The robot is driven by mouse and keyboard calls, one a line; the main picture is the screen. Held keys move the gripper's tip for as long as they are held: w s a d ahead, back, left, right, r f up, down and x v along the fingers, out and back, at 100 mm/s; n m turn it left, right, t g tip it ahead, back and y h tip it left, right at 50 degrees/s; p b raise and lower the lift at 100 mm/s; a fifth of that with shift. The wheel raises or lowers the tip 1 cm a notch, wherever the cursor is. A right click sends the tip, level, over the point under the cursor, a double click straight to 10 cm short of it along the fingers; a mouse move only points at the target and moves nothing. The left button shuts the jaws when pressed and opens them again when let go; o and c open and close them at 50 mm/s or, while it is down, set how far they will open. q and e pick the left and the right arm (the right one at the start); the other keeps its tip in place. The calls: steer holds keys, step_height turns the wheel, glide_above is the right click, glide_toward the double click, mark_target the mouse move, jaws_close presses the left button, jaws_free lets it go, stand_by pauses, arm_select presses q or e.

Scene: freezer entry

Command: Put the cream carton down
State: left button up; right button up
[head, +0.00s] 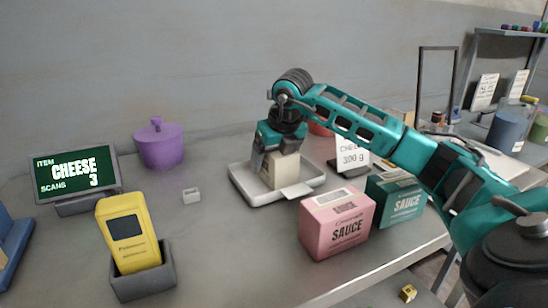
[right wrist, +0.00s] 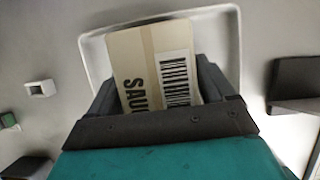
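The cream carton (head: 278,170) is upright in the white shallow tray (head: 240,184) in the head view. My right gripper (head: 281,150) comes down on it from above. In the right wrist view, the carton's top (right wrist: 135,65) shows a barcode and part of the word "SAUCE". The dark fingers of the right gripper (right wrist: 158,88) lie against its two sides, shut on it. The tray rim (right wrist: 236,40) frames the carton there. I cannot tell whether the carton's base touches the tray. My left gripper is not in view.
A pink sauce carton (head: 337,222) and a teal sauce carton (head: 396,200) stand right of the tray.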

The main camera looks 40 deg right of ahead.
steer(key=shift+o, duration=1)
steer(key=shift+r, duration=0.2)
steer(key=p+v, duration=0.1)
steer(key=v, duration=1)
steer(key=shift+r+p, duration=0.2)
steer(key=shift+p, duration=0.2)
steer(key=shift+s+r, duration=0.2)
steer(key=shift+r, duration=0.1)
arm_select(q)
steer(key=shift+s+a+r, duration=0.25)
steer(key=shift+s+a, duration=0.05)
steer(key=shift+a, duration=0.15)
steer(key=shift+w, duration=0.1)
